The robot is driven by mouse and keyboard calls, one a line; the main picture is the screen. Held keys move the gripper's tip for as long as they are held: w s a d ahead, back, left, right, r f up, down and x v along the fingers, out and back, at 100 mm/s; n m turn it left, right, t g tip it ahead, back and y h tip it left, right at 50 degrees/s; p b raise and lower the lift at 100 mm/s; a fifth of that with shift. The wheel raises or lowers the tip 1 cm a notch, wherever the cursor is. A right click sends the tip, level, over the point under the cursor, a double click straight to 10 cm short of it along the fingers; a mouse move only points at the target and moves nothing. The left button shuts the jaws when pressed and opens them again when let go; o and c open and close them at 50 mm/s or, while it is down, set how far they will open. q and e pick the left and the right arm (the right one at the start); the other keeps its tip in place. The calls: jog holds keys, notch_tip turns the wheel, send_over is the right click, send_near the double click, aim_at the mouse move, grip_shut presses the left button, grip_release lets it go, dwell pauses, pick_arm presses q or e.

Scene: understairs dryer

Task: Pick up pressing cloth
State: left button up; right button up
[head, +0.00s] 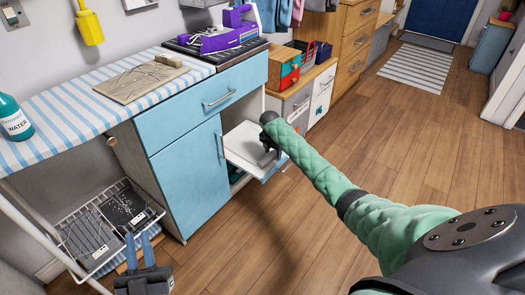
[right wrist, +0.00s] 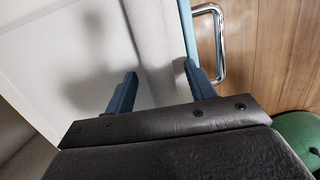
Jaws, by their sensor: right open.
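My right gripper (head: 266,158) is at the open white drawer (head: 243,145) low in the blue cabinet.
A blue cabinet (head: 190,177) stands beside a striped ironing board (head: 60,108) carrying a beige slab (head: 135,84). A purple iron (head: 222,38) sits behind. A wire rack (head: 85,232) holds dark packets. The drawer's handle (right wrist: 221,45) juts out. Wooden floor (head: 390,130) is clear to the right.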

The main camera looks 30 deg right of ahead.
jog(key=c, duration=1.1)
jog(key=shift+o, duration=0.2)
jog(key=shift+r, duration=0.15)
